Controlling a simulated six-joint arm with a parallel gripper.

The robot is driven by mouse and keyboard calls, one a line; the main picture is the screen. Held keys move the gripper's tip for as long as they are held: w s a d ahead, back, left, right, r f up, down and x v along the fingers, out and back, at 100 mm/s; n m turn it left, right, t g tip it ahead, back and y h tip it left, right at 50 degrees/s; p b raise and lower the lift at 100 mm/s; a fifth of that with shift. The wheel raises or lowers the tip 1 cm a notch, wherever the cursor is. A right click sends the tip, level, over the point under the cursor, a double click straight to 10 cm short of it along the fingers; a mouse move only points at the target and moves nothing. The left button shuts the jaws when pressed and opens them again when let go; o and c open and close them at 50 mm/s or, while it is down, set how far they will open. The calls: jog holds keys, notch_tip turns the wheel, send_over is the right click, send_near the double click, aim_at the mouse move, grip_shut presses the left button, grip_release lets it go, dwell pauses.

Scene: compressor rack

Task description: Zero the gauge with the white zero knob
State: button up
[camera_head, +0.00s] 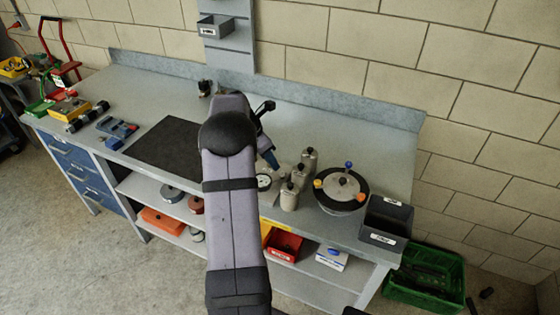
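A round gauge (264,182) with a white face sits near the front of the bench, just right of my arm. My arm covers part of the area around it. I cannot make out a white zero knob; it is hidden or too small to tell. My gripper (271,160) points down above and behind the gauge, and seems apart from it. Its fingers are small and mostly hidden, so I cannot see whether they are open or shut.
Several grey cylinders with black tops (289,197) stand right of the gauge. Beyond them is a round unit (342,204) with coloured knobs, then a dark bin (387,216). A black mat (165,151) lies left of my arm. The back middle of the bench is mostly clear.

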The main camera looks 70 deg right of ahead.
aim_at(282, 173)
jog(key=shift+s+d+p+x, duration=0.15)
jog(key=shift+p+x, duration=0.5)
jog(key=shift+x, duration=1.2)
jog(key=shift+s+d+p+x, duration=0.15)
jog(key=shift+p+x, duration=0.45)
jog(key=shift+x, duration=1.25)
jog(key=shift+r, duration=0.2)
jog(key=shift+c, duration=0.6)
grip_shut()
